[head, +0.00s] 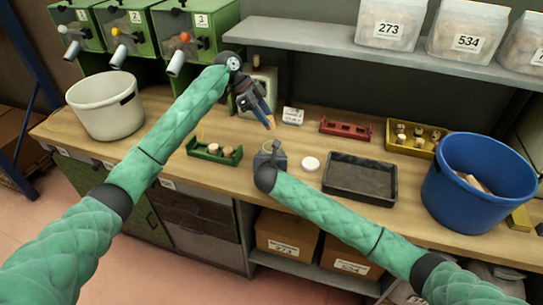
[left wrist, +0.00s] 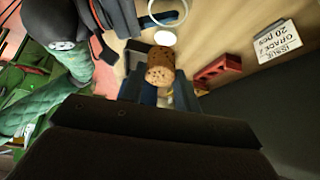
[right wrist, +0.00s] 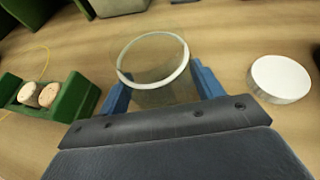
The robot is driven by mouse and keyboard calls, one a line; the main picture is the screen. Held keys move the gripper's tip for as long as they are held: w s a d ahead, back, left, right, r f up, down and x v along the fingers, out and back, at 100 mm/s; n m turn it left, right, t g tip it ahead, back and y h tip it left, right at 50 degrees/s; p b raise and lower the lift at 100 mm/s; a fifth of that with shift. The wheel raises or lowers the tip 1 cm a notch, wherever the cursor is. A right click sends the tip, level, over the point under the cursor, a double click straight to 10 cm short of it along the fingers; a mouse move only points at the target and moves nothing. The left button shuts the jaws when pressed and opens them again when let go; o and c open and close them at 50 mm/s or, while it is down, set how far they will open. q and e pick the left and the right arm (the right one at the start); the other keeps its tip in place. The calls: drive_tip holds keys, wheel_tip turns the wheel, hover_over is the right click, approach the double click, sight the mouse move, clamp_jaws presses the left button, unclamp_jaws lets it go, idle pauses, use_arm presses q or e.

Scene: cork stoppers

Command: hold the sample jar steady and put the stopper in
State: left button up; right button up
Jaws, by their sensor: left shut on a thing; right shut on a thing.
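The sample jar is clear glass with a pale rim (right wrist: 182,75); it stands upright between the blue fingers of my right gripper (right wrist: 155,92), which is shut on it. In the head view the jar (head: 268,147) is partly hidden by that gripper. My left gripper (head: 266,118) is shut on a brown speckled cork stopper (left wrist: 160,68). The stopper (head: 270,123) is held above and apart from the jar, slightly behind it in the head view. The jar's open mouth (left wrist: 168,10) shows at the top of the left wrist view, and no stopper is in it.
A white round lid (head: 309,163) lies right of the jar, near a dark tray (head: 360,180). A green rack (head: 214,152) with corks stands left. A red rack (head: 345,129), a yellow tray (head: 410,138), a blue bucket (head: 478,185) and a white bucket (head: 104,108) surround the area.

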use_arm(q)
wheel_tip(320, 180, down, 8)
drive_tip(key=o, duration=1)
drive_tip(key=shift+f, duration=0.1)
idle(0.4)
drive_tip(key=v, duration=1.2)
use_arm(e)
drive_tip(key=o, duration=1.2)
